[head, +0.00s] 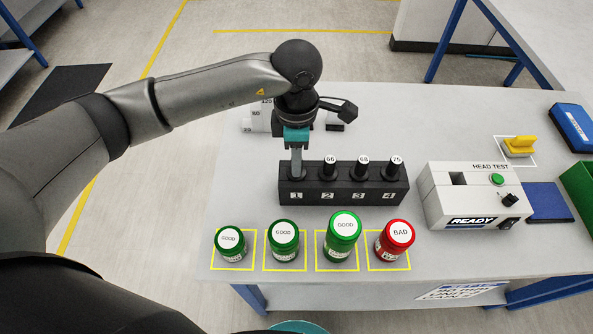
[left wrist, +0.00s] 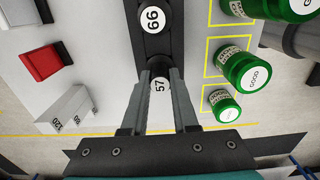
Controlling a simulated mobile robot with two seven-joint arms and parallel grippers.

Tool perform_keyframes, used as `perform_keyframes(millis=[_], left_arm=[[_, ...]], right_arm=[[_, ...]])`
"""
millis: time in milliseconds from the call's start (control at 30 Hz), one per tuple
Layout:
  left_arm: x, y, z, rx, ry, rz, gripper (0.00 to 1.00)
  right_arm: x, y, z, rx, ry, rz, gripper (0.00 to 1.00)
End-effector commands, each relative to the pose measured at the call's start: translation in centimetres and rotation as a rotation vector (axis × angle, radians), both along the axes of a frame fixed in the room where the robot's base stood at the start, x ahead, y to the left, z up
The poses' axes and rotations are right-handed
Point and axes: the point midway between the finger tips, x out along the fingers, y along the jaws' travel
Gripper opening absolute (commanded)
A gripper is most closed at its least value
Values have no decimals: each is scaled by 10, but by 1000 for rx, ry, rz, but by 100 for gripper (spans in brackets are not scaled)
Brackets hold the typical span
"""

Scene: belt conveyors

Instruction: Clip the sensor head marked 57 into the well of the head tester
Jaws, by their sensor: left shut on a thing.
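The sensor head marked 57 (left wrist: 158,85) stands in slot 1 of the black rack (head: 345,197). My left gripper (head: 297,172) points down at that slot and is shut on this head; its fingers lie on both sides of it in the left wrist view (left wrist: 160,82). The gripper mostly hides the head in the head view. My right gripper is not in view.
Heads 66 (head: 329,172), 68 (head: 361,172) and 75 (head: 394,170) stand in slots 2 to 4. Green GOOD jars (head: 284,240) and a red BAD jar (head: 394,240) stand in front. A yellow object (head: 518,147), blue mat (head: 549,203) and green bin (head: 578,185) lie right.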

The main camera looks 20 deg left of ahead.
Motion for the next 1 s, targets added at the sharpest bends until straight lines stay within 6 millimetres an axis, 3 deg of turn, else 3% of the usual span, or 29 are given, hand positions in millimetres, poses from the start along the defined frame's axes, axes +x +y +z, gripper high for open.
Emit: perform_keyframes(millis=[1000], left_arm=[[0, 0, 14, 0, 0, 0, 0]], right_arm=[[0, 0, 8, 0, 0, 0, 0]])
